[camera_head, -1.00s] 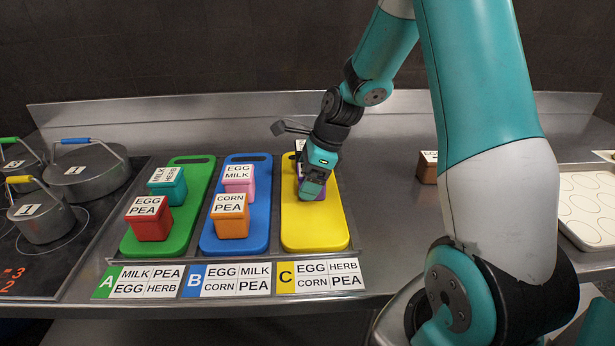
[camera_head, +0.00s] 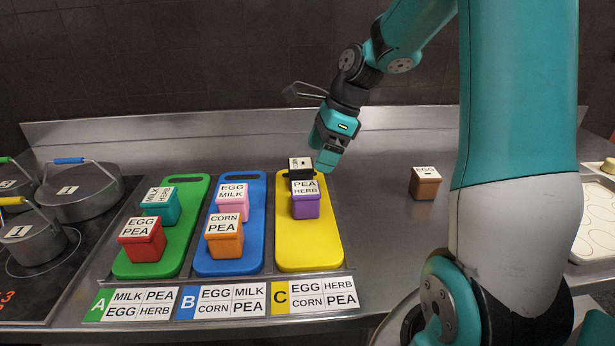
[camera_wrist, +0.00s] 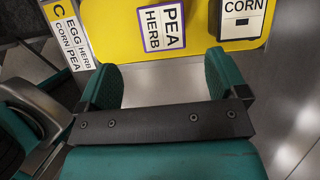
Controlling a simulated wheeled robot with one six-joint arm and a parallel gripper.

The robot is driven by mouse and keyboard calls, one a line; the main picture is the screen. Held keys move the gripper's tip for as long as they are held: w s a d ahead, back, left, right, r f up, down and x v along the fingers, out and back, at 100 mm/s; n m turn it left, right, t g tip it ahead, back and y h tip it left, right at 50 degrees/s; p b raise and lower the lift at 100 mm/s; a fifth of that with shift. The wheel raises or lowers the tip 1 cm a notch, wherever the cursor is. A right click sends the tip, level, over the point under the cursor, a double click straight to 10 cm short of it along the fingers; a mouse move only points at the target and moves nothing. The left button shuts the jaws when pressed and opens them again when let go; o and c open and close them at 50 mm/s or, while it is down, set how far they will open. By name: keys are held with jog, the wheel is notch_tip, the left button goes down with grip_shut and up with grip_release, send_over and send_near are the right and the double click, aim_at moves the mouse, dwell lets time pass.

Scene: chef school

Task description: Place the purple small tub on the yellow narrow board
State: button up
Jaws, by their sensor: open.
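The purple small tub (camera_head: 306,204), labelled PEA HERB, stands upright on the yellow narrow board (camera_head: 308,255). A black tub (camera_head: 298,163) stands just behind it at the board's far end. In the wrist view the purple tub (camera_wrist: 164,27) and the black tub (camera_wrist: 243,20), labelled CORN, show from above on the yellow board (camera_wrist: 205,44). My gripper (camera_head: 327,163) is open and empty, above and to the right of the tubs in the head view. In the wrist view its two fingers (camera_wrist: 163,85) are wide apart, with neither tub between them.
The green board (camera_head: 127,262) holds a teal and a red tub; the blue board (camera_head: 205,262) holds a pink and an orange tub. A brown EGG tub (camera_head: 425,184) stands alone to the right. Pots (camera_head: 82,192) stand at left. Counter between yellow board and brown tub is clear.

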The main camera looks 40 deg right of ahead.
jog(key=s+a+r+n+g, duration=0.1)
jog(key=s+a+r+n, duration=0.15)
jog(key=a+n, duration=0.5)
jog(key=s+a+r+n, duration=0.1)
jog(key=s+a+n, duration=0.3)
jog(key=a+n, duration=0.35)
jog(key=s+a+n+g, duration=0.1)
jog(key=s+a+n, duration=0.9)
jog(key=s+n, duration=0.3)
jog(key=n, duration=0.3)
jog(key=shift+s+a+n+g, duration=0.15)
jog(key=shift+s+n+g, duration=0.15)
